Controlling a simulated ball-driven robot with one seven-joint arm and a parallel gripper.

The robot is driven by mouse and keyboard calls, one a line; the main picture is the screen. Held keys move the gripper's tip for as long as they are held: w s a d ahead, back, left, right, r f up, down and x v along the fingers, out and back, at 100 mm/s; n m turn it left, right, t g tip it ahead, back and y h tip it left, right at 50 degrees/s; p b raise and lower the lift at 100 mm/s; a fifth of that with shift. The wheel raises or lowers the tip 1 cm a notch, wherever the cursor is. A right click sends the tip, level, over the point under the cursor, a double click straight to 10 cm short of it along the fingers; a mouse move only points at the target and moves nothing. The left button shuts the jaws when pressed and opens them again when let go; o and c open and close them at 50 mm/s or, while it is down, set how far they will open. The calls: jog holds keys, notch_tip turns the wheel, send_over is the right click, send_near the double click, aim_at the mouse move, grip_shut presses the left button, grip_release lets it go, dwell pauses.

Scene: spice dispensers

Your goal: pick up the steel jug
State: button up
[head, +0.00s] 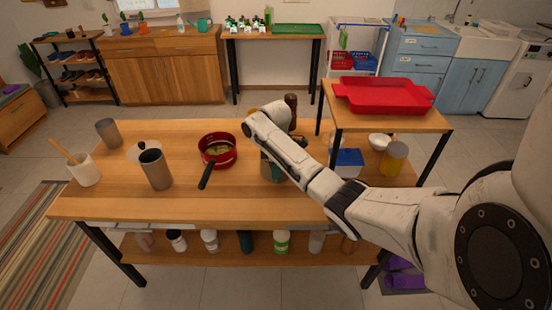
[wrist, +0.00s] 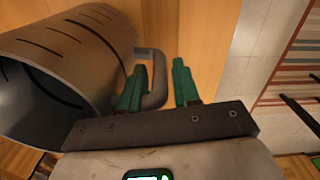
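The steel jug (wrist: 75,60) is a wide grey cylinder with dark measuring marks, filling the left of the wrist view. Its loop handle (wrist: 157,82) faces my gripper (wrist: 158,85). The two green fingers are apart, with the handle's outer bar between them. The left finger reaches into the loop and the right finger is outside, with a visible gap to the bar. In the head view a grey vessel, seemingly the jug (head: 267,170), stands on the wooden table, mostly hidden behind my arm.
On the table (head: 240,205), a red saucepan (head: 217,150) stands left of my arm, with a tall grey cylinder (head: 155,170) and a white utensil pot (head: 86,172) farther left. A dark pepper mill (head: 291,108) stands behind my arm. A red tray (head: 385,95) lies on a side table.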

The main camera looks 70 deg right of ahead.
grip_shut()
dwell(1.3)
jog(key=shift+w+d+r, duration=0.1)
jog(key=shift+r, duration=0.05)
